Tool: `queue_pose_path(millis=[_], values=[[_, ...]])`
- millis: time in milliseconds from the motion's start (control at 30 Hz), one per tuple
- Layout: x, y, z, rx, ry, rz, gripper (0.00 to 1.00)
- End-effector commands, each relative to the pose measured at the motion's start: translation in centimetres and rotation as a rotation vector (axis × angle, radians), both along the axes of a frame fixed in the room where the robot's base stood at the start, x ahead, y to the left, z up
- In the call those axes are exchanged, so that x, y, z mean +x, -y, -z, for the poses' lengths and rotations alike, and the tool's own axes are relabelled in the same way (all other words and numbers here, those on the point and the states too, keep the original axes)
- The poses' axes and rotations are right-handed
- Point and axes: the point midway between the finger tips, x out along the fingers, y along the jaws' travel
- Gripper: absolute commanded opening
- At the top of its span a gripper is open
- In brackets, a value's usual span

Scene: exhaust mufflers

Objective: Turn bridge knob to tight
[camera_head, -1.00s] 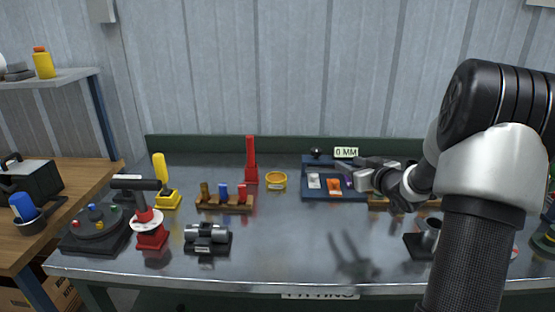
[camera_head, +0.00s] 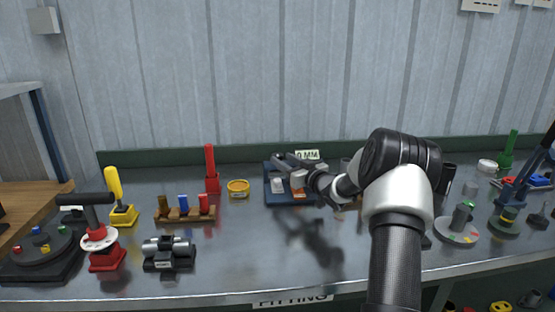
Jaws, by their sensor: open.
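No part in view is clearly labelled as the bridge knob, and I cannot tell which one it is. A grey post knob on a pale disc with coloured marks (camera_head: 459,224) stands at the right of the bench. A red stand with a black crossbar handle and a white dial (camera_head: 99,240) stands at the left. My gripper (camera_head: 285,165) is open above the blue tray (camera_head: 290,199) at the back middle, apart from both. The gripper and wrist hide part of the tray's back and right side.
A "0 MM" sign (camera_head: 307,155) stands behind the tray. A yellow ring (camera_head: 238,188), a red upright tool (camera_head: 211,170), a wooden rack (camera_head: 185,215) and a black cradle with steel cylinders (camera_head: 168,254) stand to the left. The front middle of the bench is clear.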

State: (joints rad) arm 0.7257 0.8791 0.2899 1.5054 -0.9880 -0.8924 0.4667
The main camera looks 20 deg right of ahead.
Motion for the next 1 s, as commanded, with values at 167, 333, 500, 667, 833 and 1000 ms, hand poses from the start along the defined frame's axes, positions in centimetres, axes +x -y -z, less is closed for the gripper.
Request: queue_pose_path(millis=[167,333,500,667,833,1000], values=[[2.9,-0.6,0.1,-0.001,0.001,-0.001,0.40],[4.2,-0.8,0.0,0.000,0.000,0.000,0.40],[4.4,-0.9,0.0,0.000,0.000,0.000,0.40],[4.4,-0.9,0.0,0.000,0.000,0.000,0.38],[4.4,-0.9,0.0,0.000,0.000,0.000,0.10],[4.4,-0.9,0.1,0.001,0.000,0.006,0.10]])
